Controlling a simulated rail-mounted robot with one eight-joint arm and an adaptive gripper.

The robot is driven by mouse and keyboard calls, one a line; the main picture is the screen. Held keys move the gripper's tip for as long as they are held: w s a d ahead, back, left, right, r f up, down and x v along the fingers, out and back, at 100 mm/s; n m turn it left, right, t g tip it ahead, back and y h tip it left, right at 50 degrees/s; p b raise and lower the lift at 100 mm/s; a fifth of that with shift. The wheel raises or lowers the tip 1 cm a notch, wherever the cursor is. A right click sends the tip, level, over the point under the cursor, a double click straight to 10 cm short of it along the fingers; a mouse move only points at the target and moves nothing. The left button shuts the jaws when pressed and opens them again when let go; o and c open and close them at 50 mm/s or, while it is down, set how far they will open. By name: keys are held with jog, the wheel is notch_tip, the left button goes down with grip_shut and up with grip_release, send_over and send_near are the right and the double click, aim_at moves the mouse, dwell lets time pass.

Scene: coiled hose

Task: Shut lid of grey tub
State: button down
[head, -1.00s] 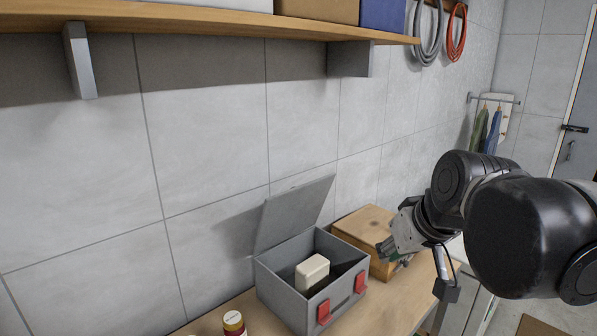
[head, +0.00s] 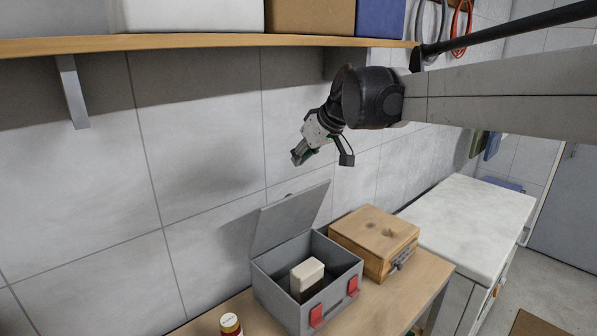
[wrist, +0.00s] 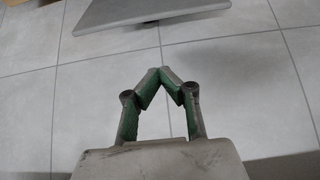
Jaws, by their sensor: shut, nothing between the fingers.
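The grey tub (head: 283,303) stands on the wooden bench, with two red latches on its front. Its grey lid (head: 290,220) is open, tilted up at the back near the wall. A cream block (head: 307,275) lies inside the tub. My gripper (head: 297,158) is in the air above the lid, apart from it, with its fingertips together and empty. In the wrist view my gripper (wrist: 172,72) shows its green-padded fingers meeting at the tips. A grey panel (wrist: 145,14), apparently the lid, shows at the top of that view, apart from the fingers.
A wooden box (head: 375,240) stands right of the tub. A jar with a white lid (head: 230,325) is at the front left. A shelf (head: 190,42) with boxes runs above, near my arm. A white-topped cabinet (head: 470,225) stands at the right.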

aim_at(294, 195)
jog(key=p+x, duration=0.1)
jog(key=x, duration=0.8)
jog(key=shift+w+a+f+p, duration=0.1)
jog(key=shift+f+p, duration=0.05)
jog(key=shift+p, duration=0.2)
jog(key=shift+s+d+f+p, duration=0.2)
jog(key=shift+s+d+p, duration=0.05)
jog(key=shift+s+d, duration=0.35)
jog(key=shift+s+d+f+p, duration=0.2)
jog(key=shift+s+d, duration=0.3)
jog(key=shift+s, duration=0.1)
jog(key=shift+s+d+f, duration=0.25)
jog(key=shift+s, duration=0.05)
jog(key=shift+f, duration=0.1)
